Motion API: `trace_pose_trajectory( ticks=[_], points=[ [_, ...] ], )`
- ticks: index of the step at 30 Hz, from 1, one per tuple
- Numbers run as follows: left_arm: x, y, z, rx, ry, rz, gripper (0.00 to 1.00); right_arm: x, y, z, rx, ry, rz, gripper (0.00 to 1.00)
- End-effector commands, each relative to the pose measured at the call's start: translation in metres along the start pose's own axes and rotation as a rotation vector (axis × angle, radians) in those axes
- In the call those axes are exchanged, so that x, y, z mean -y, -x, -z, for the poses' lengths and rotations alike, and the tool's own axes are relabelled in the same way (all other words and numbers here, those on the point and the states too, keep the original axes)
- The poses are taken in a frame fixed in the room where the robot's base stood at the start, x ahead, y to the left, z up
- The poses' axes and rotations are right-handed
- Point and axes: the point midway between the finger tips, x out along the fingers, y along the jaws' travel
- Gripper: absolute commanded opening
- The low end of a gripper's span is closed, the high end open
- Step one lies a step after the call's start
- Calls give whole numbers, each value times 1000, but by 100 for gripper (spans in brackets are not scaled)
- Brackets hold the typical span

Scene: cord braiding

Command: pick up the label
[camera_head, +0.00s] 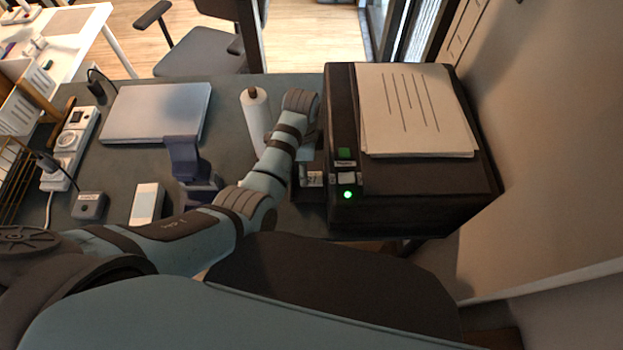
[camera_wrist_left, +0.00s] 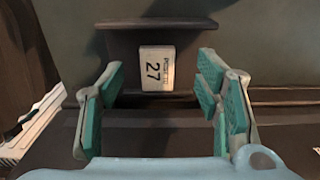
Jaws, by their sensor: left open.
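The label (camera_wrist_left: 157,67) is a small white piece marked "27", lying on a dark ledge at the front of the black printer. In the head view the label (camera_head: 314,178) shows small at the printer's left side. My left gripper (camera_wrist_left: 162,88) is open, with a teal-padded finger to either side of the label in the picture and a gap on both sides. It is not touching the label. In the head view my left gripper (camera_head: 308,157) is mostly hidden behind my wrist, close to the printer. My right gripper is out of view.
The black printer (camera_head: 415,195) carries a stack of paper (camera_head: 415,110) and shows a green light. A white roll (camera_head: 256,112) stands left of my wrist. A blue-grey holder (camera_head: 186,165), a white box (camera_head: 147,203) and a closed laptop (camera_head: 157,112) are further left on the desk.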

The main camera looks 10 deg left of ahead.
Motion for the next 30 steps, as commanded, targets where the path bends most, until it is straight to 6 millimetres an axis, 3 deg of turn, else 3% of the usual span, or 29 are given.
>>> trace_pose_trajectory(
  ticks=[4, 8, 14, 21, 30],
  points=[
    [-7, -31, 1, 1, -1, -3, 58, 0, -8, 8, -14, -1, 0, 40],
    [-6, -46, 2, 0, -3, -1, 58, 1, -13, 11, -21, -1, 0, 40],
    [-6, -44, 2, 0, -3, 0, 57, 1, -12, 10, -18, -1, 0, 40],
    [-6, -44, 2, 0, -3, 0, 23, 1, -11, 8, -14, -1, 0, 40],
    [-6, -44, 2, 0, -3, 0, 23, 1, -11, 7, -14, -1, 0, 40]
  ],
)
